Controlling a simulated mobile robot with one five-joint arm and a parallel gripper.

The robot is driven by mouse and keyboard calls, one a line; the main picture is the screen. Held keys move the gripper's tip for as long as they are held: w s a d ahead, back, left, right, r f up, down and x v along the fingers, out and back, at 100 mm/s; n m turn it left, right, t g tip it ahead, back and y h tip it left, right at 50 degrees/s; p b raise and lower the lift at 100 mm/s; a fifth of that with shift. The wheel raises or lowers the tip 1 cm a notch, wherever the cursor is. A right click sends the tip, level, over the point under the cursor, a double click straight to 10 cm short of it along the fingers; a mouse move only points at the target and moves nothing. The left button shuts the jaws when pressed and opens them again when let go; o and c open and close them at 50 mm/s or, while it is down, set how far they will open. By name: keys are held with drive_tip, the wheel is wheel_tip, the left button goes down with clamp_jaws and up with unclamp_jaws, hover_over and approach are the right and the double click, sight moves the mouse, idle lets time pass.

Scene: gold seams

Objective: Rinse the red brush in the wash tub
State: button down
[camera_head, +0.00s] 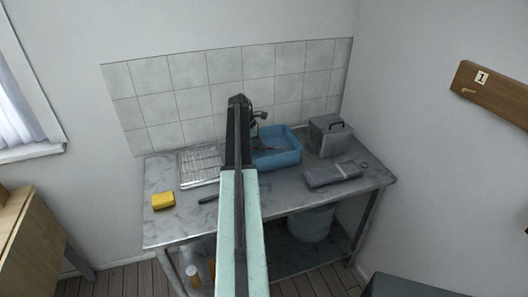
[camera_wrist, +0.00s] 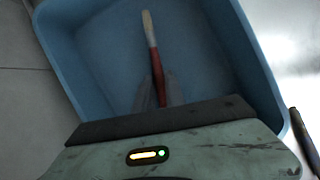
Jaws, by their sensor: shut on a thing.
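The red brush (camera_wrist: 154,62), with a pale bristle end and red handle, is in the wrist view. My gripper (camera_wrist: 160,88) is shut on its handle, and the bristle end points away from the gripper toward the top of the picture. The blue wash tub (camera_wrist: 245,75) surrounds the brush in that view; whether the bristles touch the tub floor or any water I cannot tell. In the head view the tub (camera_head: 289,158) stands on the grey table beside my arm, which hides its left part. The gripper is mostly hidden there.
A wire rack (camera_head: 199,168) and yellow sponge (camera_head: 163,200) lie left on the table (camera_head: 170,228). A grey lidded box (camera_head: 328,138) and folded grey cloth (camera_head: 332,175) lie right. A dark stick (camera_head: 208,199) lies in front. The tiled wall (camera_head: 190,95) is close behind.

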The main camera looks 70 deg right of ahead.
wheel_tip(320, 180, up, 10)
drive_tip(key=p, duration=1)
drive_tip(key=shift+r, duration=0.15)
idle(1.8)
wheel_tip(320, 180, up, 4)
drive_tip(key=p, duration=0.4)
idle(0.3)
